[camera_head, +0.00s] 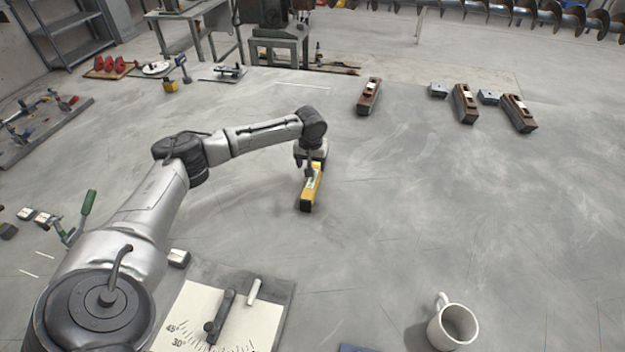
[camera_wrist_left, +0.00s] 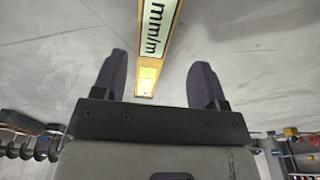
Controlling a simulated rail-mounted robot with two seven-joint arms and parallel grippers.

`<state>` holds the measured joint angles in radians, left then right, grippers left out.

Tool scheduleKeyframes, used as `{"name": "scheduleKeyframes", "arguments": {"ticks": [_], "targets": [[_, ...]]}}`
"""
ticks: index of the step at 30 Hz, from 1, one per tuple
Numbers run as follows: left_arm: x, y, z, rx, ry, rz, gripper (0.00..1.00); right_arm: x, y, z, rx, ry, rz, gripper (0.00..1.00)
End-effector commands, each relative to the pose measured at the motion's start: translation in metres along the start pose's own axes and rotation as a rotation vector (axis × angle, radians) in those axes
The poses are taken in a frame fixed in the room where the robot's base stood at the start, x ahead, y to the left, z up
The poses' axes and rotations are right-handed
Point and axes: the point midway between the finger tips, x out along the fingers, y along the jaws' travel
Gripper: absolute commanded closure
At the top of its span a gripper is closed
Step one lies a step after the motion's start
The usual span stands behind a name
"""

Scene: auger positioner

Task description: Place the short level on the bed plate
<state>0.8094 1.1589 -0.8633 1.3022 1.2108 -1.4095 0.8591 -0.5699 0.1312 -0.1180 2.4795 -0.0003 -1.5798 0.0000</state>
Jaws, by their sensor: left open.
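The short level is a yellow bar (camera_head: 307,192) with a black end and a pale label, lying on the grey floor-like surface near the middle of the head view. My left gripper (camera_head: 312,168) is above its far part, pointing down. In the left wrist view, the level (camera_wrist_left: 158,42) runs between the two open fingers of my left gripper (camera_wrist_left: 160,78), with gaps on both sides. No clearly identifiable bed plate shows; a dark plate (camera_head: 283,283) with a cream angle-scale sheet is at the bottom. My right gripper is out of view.
A white mug (camera_head: 453,326) stands at the lower right. Wooden planes (camera_head: 369,96) and small grey blocks (camera_head: 438,91) sit at the back right. A green-handled tool (camera_head: 86,208) is at the left. The surface right of the level is clear.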

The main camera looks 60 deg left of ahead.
Motion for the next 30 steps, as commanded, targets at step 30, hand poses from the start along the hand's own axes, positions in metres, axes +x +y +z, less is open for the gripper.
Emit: {"name": "scheduleKeyframes", "arguments": {"ticks": [30], "targets": [[0.063,0.004,0.001,0.002,0.001,0.001,0.35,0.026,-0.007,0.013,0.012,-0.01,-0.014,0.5]]}}
